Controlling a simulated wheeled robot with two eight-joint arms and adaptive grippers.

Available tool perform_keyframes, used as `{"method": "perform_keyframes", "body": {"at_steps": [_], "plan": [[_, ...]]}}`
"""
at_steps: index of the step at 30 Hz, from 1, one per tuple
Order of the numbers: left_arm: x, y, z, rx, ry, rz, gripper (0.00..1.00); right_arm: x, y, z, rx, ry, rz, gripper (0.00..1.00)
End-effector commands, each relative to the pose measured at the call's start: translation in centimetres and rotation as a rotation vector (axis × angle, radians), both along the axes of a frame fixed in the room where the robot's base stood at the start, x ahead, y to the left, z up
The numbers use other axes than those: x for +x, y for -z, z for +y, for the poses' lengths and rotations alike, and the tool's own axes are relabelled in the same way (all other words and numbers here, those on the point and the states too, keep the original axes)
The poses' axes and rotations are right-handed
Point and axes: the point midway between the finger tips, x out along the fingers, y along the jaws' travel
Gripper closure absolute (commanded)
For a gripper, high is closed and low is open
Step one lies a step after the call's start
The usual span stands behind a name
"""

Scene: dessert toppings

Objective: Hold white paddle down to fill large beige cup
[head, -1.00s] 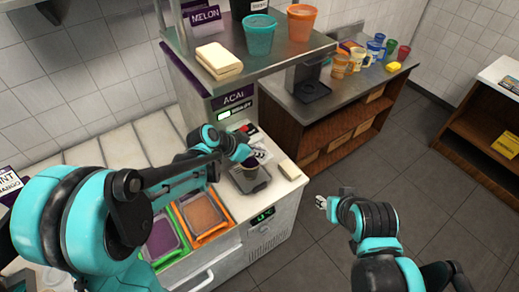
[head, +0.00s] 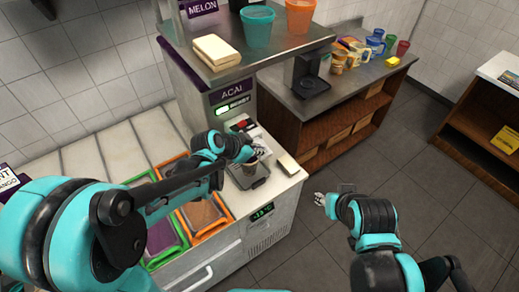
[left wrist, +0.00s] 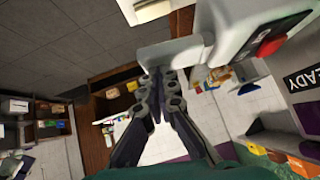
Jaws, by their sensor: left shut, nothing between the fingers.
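The acai machine (head: 230,97) stands left of centre in the head view. My left gripper (head: 256,151) is shut and empty at its dispensing spot. The beige cup (head: 250,168) is just below the gripper on a dark tray (head: 262,181), partly hidden by it. In the left wrist view the shut fingertips of my left gripper (left wrist: 160,75) point at the white paddle (left wrist: 168,53) and overlap its lower edge; contact cannot be made out. My right gripper (head: 322,200) is over the floor, away from the machine; its jaws are too small to read.
Tubs in orange and green frames (head: 203,215) lie left of the tray. A pale block (head: 287,163) sits at the counter's right edge. A shelf (head: 265,60) above holds a teal cup (head: 257,27) and an orange cup (head: 299,16). A red button (left wrist: 271,47) is beside the paddle.

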Motion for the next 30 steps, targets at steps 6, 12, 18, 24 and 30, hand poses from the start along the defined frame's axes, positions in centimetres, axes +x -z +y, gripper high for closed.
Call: {"method": "perform_keyframes", "body": {"at_steps": [6,12,18,24,30], "plan": [[-0.5,1.2,-0.3,0.075,0.003,-0.101,1.0,0.0,1.5,0.0,0.0,0.0,0.0,0.6],[-0.5,1.9,-0.3,0.137,0.0,-0.185,1.0,0.0,2.6,0.0,0.0,0.0,0.0,0.6],[-0.5,2.3,-0.3,0.134,0.0,-0.181,1.0,0.0,3.1,0.0,0.0,0.0,0.0,0.6],[-0.6,2.4,-0.4,0.133,0.0,-0.18,1.0,0.0,3.3,0.0,0.0,0.0,0.0,0.6],[-0.6,2.4,-0.4,0.133,0.0,-0.18,1.0,0.0,3.3,0.0,0.0,0.0,0.0,0.6]]}}
